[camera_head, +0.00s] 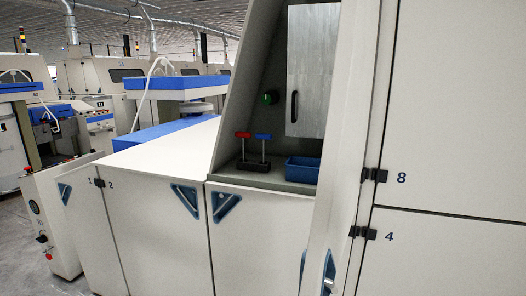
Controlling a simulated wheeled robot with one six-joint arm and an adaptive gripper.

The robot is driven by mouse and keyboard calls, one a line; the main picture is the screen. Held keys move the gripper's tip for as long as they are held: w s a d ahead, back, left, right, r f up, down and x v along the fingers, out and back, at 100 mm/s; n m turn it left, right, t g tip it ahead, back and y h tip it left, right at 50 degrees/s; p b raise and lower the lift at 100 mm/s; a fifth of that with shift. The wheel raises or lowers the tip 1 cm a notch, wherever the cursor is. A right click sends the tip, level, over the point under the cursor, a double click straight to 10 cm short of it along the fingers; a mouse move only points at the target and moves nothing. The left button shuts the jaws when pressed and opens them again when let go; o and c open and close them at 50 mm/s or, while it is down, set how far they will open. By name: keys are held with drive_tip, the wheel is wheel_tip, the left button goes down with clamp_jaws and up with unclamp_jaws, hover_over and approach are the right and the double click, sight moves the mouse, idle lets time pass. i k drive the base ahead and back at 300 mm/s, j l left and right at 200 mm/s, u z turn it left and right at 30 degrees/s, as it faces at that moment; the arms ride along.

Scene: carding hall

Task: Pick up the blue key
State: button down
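The blue key (263,137) has a T-shaped blue handle on a thin dark shaft. It stands upright in a small dark holder (254,164) inside the machine's recess. A red key (243,135) of the same shape stands just left of it in the same holder. Neither handle is covered. My gripper is not in view.
A blue bin (303,170) sits right of the keys on the recess floor (280,183). A grey metal panel with a handle (313,70) hangs above it. A pale open door edge (345,150) stands in front at the right. A green button (270,97) is on the back wall.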

sight(264, 136)
drive_tip(key=i+j+z, duration=0.1)
drive_tip(key=j+z, duration=0.15)
drive_tip(key=j, duration=0.45)
drive_tip(key=j+z, duration=0.25)
drive_tip(key=j, duration=0.45)
drive_tip(key=j+z, duration=0.25)
drive_tip(key=j, duration=0.45)
drive_tip(key=k+j+z, duration=0.25)
drive_tip(key=j, duration=0.45)
drive_tip(key=i, duration=0.1)
